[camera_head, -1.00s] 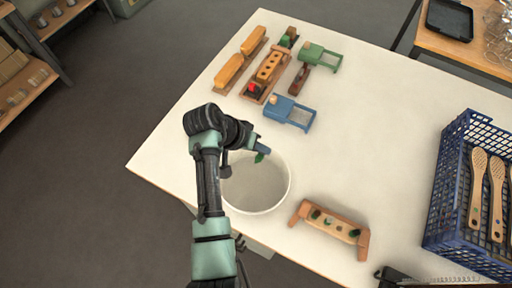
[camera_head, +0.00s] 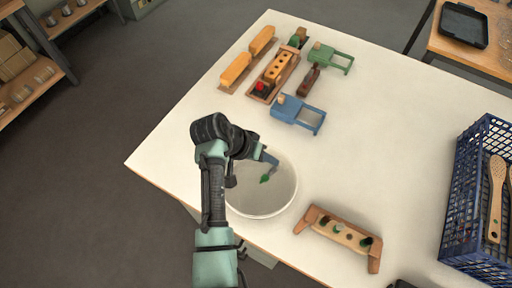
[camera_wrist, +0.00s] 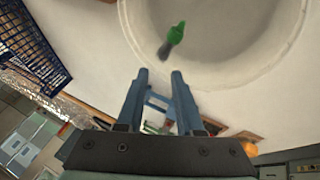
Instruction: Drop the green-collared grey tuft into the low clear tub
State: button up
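The low clear tub (camera_head: 262,208) is a round, pale, see-through bowl at the table's front edge. The green-collared grey tuft (camera_head: 265,178) shows within the tub's outline, just below my gripper (camera_head: 270,159). In the wrist view the tuft (camera_wrist: 173,38) has its green end up and its grey end down-left, against the tub's inside (camera_wrist: 225,45). It is clear of the fingertips. I cannot tell if it is falling or resting. My gripper (camera_wrist: 158,75) is over the tub with its two blue-grey fingers apart and nothing between them.
A wooden stand (camera_head: 340,235) with dark and green tufts is right of the tub. A blue tray-like fixture (camera_head: 298,113), a green one (camera_head: 331,57) and wooden blocks stand farther back. A blue crate (camera_head: 470,195) with brushes is at the right. The table's middle is clear.

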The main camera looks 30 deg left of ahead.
jog(key=shift+o, duration=0.8)
jog(key=v, duration=1.3)
jog(key=shift+b, duration=0.45)
